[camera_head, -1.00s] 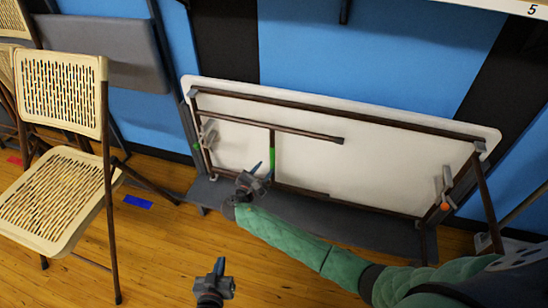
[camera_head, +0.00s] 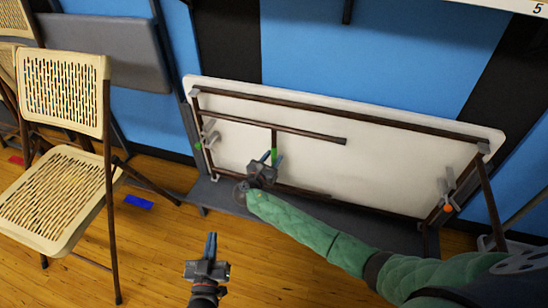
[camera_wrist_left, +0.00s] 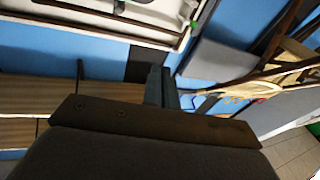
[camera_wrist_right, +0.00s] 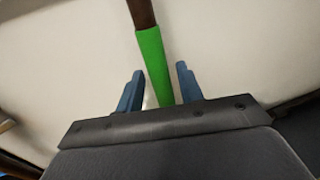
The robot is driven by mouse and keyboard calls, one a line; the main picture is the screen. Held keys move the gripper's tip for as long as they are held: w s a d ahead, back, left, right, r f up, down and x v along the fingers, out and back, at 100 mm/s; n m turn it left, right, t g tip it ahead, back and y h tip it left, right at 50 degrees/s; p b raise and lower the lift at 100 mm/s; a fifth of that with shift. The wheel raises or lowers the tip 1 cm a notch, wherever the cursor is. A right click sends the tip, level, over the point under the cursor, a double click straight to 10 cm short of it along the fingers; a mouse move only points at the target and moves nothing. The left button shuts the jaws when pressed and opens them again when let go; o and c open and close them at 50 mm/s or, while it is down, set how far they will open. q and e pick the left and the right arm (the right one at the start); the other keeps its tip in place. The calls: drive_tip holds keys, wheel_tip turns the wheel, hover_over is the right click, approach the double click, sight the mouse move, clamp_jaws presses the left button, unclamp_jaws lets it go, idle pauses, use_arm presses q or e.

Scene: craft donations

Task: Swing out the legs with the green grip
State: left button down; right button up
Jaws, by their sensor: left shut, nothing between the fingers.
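A white folding table (camera_head: 370,165) stands on its long edge against the wall, underside facing me. Brown legs (camera_head: 310,134) lie folded flat against it. Their short crossbar carries the green grip (camera_head: 274,153), partly hidden behind my right gripper (camera_head: 268,160) in the head view. In the right wrist view, my right gripper (camera_wrist_right: 160,70) is open, with a finger on each side of the green grip (camera_wrist_right: 153,60); the fingers look apart from it. My left gripper (camera_head: 211,244) is shut and empty above the floor; its fingers also show in the left wrist view (camera_wrist_left: 160,85).
A grey ledge (camera_head: 222,195) runs under the table. The table's right end has an orange piece (camera_head: 447,208). A beige folding chair (camera_head: 60,190) stands at left, near a blue floor mark (camera_head: 138,202). Wooden floor (camera_head: 150,260) is clear around my left gripper.

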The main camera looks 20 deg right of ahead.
use_arm(q)
drive_tip(key=shift+w+r+t, duration=0.1)
drive_tip(key=shift+r+t, duration=0.2)
drive_tip(key=shift+r, duration=0.6)
use_arm(e)
drive_tip(key=shift+w+d, duration=0.45)
clamp_jaws()
